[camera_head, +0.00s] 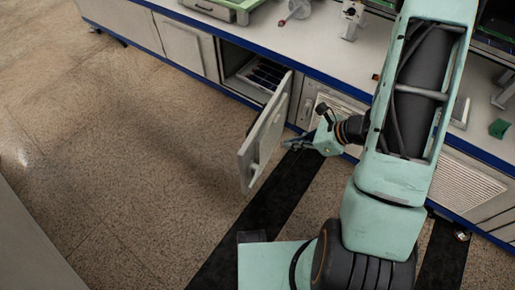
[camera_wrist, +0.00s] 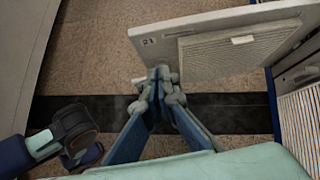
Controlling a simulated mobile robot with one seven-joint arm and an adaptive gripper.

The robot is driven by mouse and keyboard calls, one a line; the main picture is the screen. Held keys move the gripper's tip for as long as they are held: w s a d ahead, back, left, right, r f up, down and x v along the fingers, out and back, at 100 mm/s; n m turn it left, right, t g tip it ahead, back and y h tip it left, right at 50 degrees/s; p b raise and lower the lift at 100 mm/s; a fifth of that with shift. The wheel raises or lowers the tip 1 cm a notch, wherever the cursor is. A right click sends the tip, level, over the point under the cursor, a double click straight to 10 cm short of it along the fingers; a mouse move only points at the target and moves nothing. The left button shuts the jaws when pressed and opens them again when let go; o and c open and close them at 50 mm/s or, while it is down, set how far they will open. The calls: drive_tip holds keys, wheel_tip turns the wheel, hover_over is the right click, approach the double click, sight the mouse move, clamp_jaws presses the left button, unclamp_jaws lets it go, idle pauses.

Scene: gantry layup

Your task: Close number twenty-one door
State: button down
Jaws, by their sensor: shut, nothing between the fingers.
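The number twenty-one door (camera_head: 265,135) is a light grey cabinet door. In the head view it stands open, swung out from the lower cabinet below the blue-edged counter. In the wrist view the door (camera_wrist: 205,45) crosses the upper part and shows the number 21 near its left end. My gripper (camera_head: 296,143) is to the right of the door in the head view. In the wrist view my gripper (camera_wrist: 159,72) has its fingertips together, empty, in front of the door's lower edge near the number. I cannot tell whether they touch the door.
The open compartment (camera_head: 256,75) holds dark items inside. A closed door (camera_head: 189,46) is to its left. The counter (camera_head: 300,45) carries a green-grey case (camera_head: 215,8) and other equipment. The speckled floor (camera_head: 110,150) left of the door is clear.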

drive_tip(key=f, duration=0.2)
drive_tip(key=b, duration=0.4)
approach(250, 146)
drive_tip(key=shift+m+t, duration=0.3)
drive_tip(key=a+f, duration=0.1)
drive_tip(key=f, duration=0.2)
drive_tip(key=a+f, duration=0.1)
drive_tip(key=shift+w+a+f, duration=0.15)
drive_tip(key=shift+w+a, duration=0.15)
drive_tip(key=shift+w, duration=0.1)
drive_tip(key=shift+w+a, duration=0.35)
drive_tip(key=shift+a, duration=0.2)
drive_tip(key=shift+a, duration=0.1)
